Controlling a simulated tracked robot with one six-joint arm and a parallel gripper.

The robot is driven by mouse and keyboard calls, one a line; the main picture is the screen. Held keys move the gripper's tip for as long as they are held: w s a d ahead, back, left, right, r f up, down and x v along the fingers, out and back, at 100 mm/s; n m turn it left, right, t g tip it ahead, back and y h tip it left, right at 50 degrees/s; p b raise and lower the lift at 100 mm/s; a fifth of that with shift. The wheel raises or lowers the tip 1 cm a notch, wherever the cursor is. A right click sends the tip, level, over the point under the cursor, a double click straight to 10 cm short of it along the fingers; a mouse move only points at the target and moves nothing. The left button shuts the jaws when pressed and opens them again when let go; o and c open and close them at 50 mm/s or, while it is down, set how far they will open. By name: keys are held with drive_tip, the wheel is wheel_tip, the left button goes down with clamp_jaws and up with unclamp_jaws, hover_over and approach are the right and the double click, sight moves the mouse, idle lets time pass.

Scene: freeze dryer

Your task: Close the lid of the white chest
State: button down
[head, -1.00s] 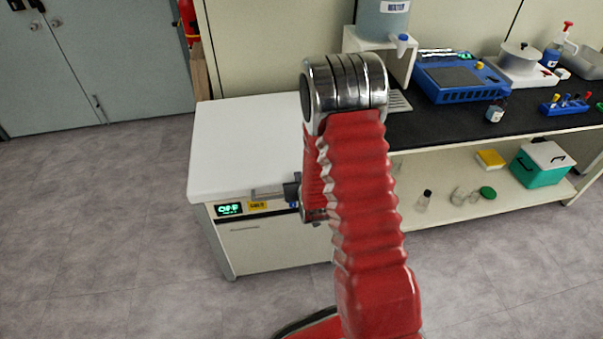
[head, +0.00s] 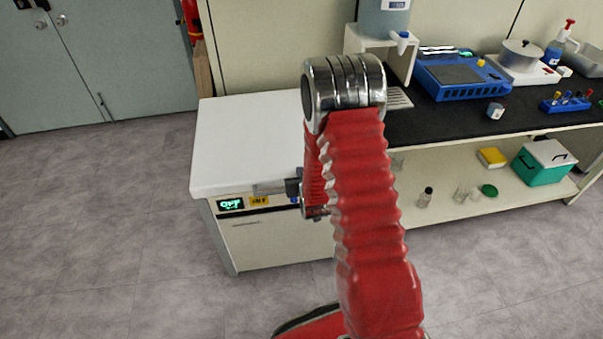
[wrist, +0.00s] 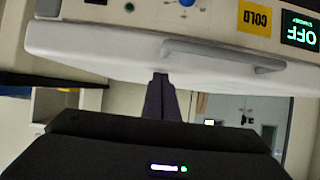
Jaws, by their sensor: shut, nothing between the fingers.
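The white chest (head: 275,240) stands left of the bench. Its white lid (head: 245,135) lies flat over the top and looks down; no gap shows along the front edge, though my arm hides the right part. The lid also fills the upper wrist view (wrist: 100,50), which is upside down, with its bar handle (wrist: 225,54) on the front edge. My gripper (wrist: 160,80) is shut and empty, its fingertips at the lid's edge beside the handle. I cannot tell whether they touch it. In the head view the gripper is mostly hidden behind my red arm.
The chest's display (head: 231,204) reads OFF beside a yellow COLD label (head: 259,200). To the right, a black-topped bench (head: 440,120) holds a blue device (head: 460,75) and a water tank (head: 384,18). The floor left of the chest is clear.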

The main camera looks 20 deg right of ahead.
drive_tip(key=shift+s+d+r, duration=0.1)
drive_tip(key=shift+s+r, duration=0.05)
drive_tip(key=shift+r, duration=1.3)
drive_tip(key=s+a+f, duration=0.2)
drive_tip(key=s, duration=0.7)
drive_tip(key=shift+f, duration=0.2)
drive_tip(key=shift+s, duration=0.1)
